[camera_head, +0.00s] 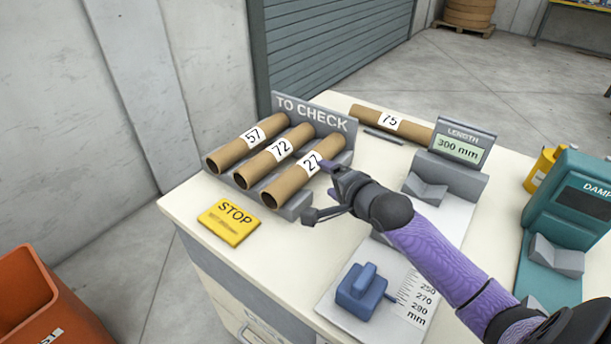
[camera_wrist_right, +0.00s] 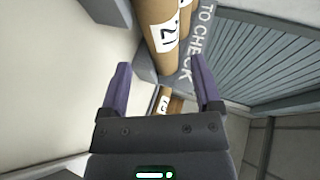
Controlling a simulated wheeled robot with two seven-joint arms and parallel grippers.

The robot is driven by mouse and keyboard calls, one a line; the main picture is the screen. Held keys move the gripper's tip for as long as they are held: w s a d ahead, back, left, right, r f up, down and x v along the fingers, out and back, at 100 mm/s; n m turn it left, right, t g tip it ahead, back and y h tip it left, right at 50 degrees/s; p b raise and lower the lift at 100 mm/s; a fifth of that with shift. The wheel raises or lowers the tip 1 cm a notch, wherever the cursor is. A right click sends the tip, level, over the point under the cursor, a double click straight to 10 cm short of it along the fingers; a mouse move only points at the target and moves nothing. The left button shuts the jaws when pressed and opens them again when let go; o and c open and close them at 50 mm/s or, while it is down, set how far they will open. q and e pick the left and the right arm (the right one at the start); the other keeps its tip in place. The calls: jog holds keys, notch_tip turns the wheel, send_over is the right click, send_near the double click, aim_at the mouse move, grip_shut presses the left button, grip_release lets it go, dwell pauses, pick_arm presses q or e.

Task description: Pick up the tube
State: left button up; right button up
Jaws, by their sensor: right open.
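Three brown cardboard tubes lie side by side in the grey "TO CHECK" rack (camera_head: 308,112): tube 57 (camera_head: 227,155), tube 72 (camera_head: 262,165) and a tube whose label starts with 2 (camera_head: 288,184). A fourth tube, labelled 75 (camera_head: 411,127), lies behind the rack. My right gripper (camera_head: 318,191) is open and empty, at the right side of the nearest racked tube. In the right wrist view that tube (camera_wrist_right: 163,38) is beyond the open fingers (camera_wrist_right: 160,68), not between them. My left gripper is not in view.
A yellow STOP sign (camera_head: 229,222) lies in front of the rack. On the right are a grey length gauge (camera_head: 450,178) with a 300 mm display, a blue sliding block (camera_head: 361,292) by a scale, and a teal machine (camera_head: 563,210). An orange bin (camera_head: 40,310) stands lower left.

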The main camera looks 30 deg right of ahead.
aim_at(315, 169)
jog(key=b+x, duration=0.1)
jog(key=x, duration=0.2)
jog(key=b+x, duration=0.4)
jog(key=x, duration=0.1)
jog(key=shift+w+d+f, duration=0.25)
jog(key=shift+d+f, duration=0.05)
jog(key=shift+f, duration=0.05)
jog(key=shift+w+r, duration=0.1)
jog(key=shift+w, duration=0.05)
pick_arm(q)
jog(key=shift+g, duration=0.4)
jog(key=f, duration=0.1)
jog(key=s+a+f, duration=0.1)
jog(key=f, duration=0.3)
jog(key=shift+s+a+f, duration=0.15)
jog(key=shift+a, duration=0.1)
pick_arm(e)
jog(key=shift+r, duration=0.1)
jog(key=c, duration=1)
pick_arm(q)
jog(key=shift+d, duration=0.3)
